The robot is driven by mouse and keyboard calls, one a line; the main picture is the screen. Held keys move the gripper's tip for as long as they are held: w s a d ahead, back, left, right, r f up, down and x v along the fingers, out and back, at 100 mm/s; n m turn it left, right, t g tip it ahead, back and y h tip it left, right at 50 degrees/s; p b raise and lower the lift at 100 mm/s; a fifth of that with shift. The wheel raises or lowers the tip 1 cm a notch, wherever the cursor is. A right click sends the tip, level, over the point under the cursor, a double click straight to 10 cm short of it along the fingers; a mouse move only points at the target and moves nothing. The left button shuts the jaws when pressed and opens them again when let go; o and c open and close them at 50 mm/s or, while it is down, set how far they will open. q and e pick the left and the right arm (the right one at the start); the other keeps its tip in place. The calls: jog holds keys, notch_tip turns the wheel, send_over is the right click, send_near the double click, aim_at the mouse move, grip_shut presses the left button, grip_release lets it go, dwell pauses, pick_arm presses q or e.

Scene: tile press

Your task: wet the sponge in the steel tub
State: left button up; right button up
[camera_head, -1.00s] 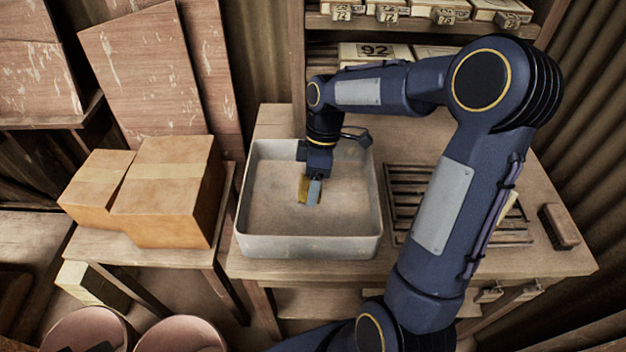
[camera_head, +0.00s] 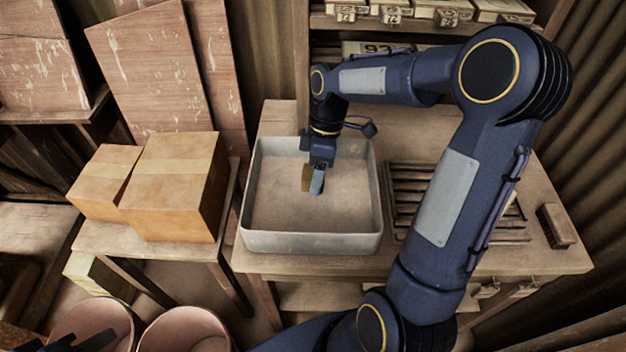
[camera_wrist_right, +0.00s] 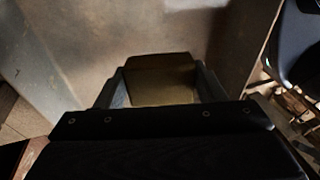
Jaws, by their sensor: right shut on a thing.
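The steel tub (camera_head: 312,243) is a wide, shallow grey pan on the wooden table. Its inside looks brownish, and I cannot tell the water level. My right gripper (camera_head: 313,184) points down inside the tub's outline, toward its back right. It is shut on the yellow-brown sponge (camera_head: 306,178), partly hidden by a finger. In the right wrist view the sponge (camera_wrist_right: 160,82) sits between both fingers. I cannot tell whether it touches the tub's bottom or water. A dark piece at the bottom left edge may be my left gripper (camera_head: 96,340); its fingers are not clear.
A slatted rack (camera_head: 412,190) lies right of the tub, partly behind my right arm. A brush-like block (camera_head: 558,226) is at the table's right end. Cardboard boxes (camera_head: 172,190) stand on a side table at left. Pinkish buckets (camera_head: 185,332) are below. Shelves rise behind.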

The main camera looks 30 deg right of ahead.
jog(key=shift+r+p, duration=2.55)
jog(key=shift+r, duration=0.85)
notch_tip(320, 180, up, 4)
jog(key=p, duration=0.3)
jog(key=shift+f, duration=0.1)
